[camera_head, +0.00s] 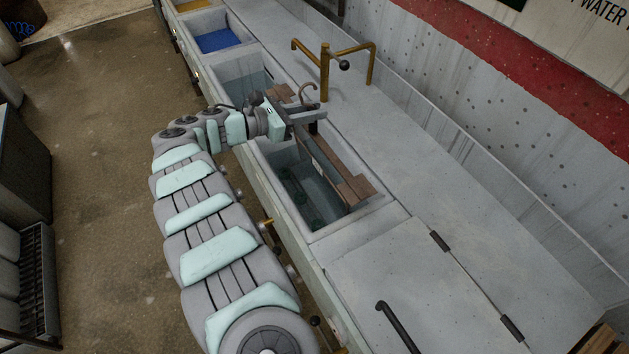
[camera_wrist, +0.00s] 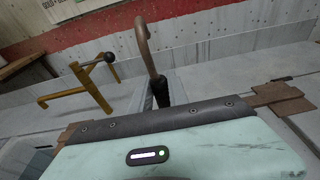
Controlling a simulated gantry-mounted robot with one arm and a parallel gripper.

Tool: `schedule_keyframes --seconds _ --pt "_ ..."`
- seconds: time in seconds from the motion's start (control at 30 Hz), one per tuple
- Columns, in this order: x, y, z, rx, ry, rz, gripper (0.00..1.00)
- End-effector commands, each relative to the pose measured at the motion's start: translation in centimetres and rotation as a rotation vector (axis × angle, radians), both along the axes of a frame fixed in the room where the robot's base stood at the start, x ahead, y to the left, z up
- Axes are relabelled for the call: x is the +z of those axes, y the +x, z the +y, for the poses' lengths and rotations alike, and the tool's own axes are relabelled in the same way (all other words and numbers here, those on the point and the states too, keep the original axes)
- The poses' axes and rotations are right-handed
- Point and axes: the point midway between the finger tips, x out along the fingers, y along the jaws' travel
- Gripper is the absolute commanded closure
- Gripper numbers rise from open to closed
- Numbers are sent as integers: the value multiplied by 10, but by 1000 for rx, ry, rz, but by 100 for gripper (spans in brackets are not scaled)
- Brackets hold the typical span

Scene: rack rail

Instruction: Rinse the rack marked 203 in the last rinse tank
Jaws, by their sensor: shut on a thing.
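My gripper (camera_head: 306,115) is shut on a rack at its upright, over the near part of the counter's row of tanks. The rack has a copper-coloured hook (camera_head: 309,95), also in the wrist view (camera_wrist: 147,45), with a black sleeve below it. Its brown crossbar (camera_head: 347,183) reaches over the nearest clear-water tank (camera_head: 377,208); brown ends also show in the wrist view (camera_wrist: 282,100). No number is readable on the rack. My gripper's body hides its middle, and I cannot tell how far its lower part is in the water.
Behind the nearest tank is another clear-water tank (camera_head: 224,73), then a blue-filled tank (camera_head: 220,40) and a yellow-filled one (camera_head: 193,5). A brass tap frame (camera_head: 325,75) stands beside the tanks, close to the hook. The near counter top has a dark handle (camera_head: 398,327).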

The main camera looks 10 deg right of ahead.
Motion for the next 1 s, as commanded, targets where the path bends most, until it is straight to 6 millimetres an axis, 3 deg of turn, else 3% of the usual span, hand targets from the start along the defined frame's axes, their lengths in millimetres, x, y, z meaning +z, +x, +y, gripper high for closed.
schedule_keyframes --seconds 0.37,1.0 --pt "1 1 -3 0 -2 -3 100" --pt "1 8 -30 0 -2 -3 100"
